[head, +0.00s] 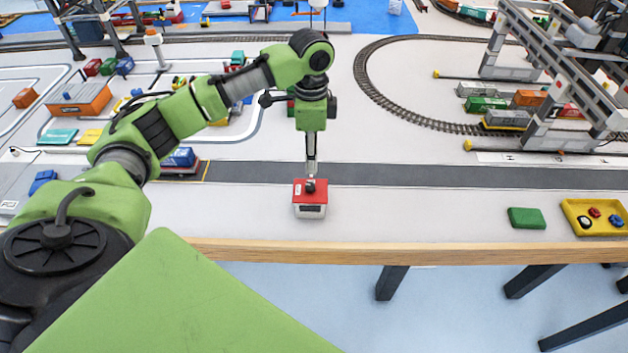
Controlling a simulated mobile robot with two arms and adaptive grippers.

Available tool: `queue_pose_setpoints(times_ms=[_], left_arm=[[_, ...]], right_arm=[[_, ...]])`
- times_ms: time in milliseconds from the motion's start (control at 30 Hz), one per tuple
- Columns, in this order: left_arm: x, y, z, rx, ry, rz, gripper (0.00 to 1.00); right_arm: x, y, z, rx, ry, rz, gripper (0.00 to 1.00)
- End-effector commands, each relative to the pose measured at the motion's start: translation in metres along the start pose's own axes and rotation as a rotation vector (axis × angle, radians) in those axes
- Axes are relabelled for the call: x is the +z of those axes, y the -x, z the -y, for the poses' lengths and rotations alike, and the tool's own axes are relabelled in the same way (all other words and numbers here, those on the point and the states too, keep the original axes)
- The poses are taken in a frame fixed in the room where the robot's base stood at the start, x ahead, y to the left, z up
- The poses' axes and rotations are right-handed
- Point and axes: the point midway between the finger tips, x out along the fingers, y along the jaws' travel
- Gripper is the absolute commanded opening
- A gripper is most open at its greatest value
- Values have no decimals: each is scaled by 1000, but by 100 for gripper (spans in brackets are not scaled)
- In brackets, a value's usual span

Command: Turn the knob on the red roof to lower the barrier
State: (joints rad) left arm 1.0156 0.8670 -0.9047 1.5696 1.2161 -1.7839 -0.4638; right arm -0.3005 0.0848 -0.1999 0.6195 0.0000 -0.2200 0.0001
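A small white booth with a red roof (322,188) stands near the table's front edge, in the middle of the head view. A dark knob (309,187) sits on the roof. My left gripper (311,174) points straight down over the roof, with its tips at or just above the knob. I cannot tell whether they touch it. The fingers look like one narrow strip, so their opening does not show. I cannot make out the barrier clearly. My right gripper is not in view.
A green block (527,218) and a yellow tray (573,207) with small coloured parts lie at the right front. A grey gantry crane (535,75) stands over wagons and track at the right. The dark road strip (430,175) is mostly clear right of the booth.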

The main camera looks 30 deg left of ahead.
Motion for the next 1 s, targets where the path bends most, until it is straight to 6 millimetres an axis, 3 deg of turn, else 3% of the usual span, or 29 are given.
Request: queue_pose_setpoints(times_ms=[200,400,600,900,1000], left_arm=[[1,-48,-1,2,0,2,35],[0,-82,0,0,2,1,35],[0,-98,1,-3,1,-1,35],[0,-101,1,-4,1,-1,35],[0,-101,1,-4,1,-1,11]], right_arm=[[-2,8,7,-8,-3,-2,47],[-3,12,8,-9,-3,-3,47],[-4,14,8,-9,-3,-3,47],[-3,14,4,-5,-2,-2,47],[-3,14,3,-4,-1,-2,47]])
